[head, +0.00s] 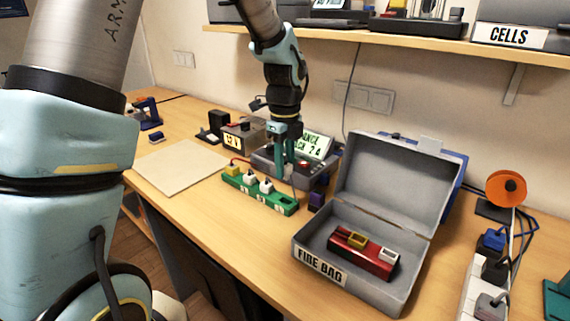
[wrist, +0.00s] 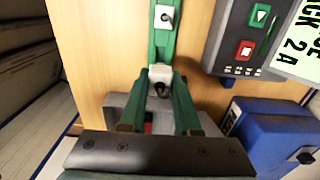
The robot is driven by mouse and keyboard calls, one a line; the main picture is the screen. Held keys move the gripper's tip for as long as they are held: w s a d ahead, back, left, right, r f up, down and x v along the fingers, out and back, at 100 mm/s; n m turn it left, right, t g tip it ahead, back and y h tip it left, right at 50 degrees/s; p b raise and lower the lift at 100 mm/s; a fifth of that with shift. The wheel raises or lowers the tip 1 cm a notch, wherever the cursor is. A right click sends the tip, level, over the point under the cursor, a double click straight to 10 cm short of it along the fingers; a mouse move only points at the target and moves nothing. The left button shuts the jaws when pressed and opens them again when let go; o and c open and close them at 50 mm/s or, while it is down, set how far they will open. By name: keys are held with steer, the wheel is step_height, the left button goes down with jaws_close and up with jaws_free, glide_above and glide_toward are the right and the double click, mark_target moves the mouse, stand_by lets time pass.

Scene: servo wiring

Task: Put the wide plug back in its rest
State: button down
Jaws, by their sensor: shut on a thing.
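My gripper (head: 285,173) reaches down from above at the right part of a long green rail of rests (head: 247,187). In the wrist view its two green fingers (wrist: 160,78) are closed around a white plug (wrist: 160,71) with a dark back, which I take as the wide plug. The plug lines up with the lower end of the green rail (wrist: 161,45); I cannot tell whether it touches the rail. In the head view the held plug is not clear behind the fingers. Another white plug (wrist: 165,17) sits farther up the rail.
A grey charger (wrist: 244,45) stands close beside the fingers. An open grey fire bag box (head: 307,246) with a red battery (head: 352,258) lies to the right. A bare board (head: 178,167) lies left.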

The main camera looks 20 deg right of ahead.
steer(key=shift+r, duration=0.1)
steer(key=shift+f+b, duration=1.5)
steer(key=shift+f, duration=1.45)
steer(key=shift+p, duration=0.7)
steer(key=shift+f+b, duration=0.7)
steer(key=shift+f, duration=0.55)
steer(key=c, duration=0.5)
jaws_free()
steer(key=shift+c, duration=0.2)
step_height(320, 180, up, 11)
steer(key=shift+f+b, duration=0.1)
steer(key=shift+b, duration=0.8)
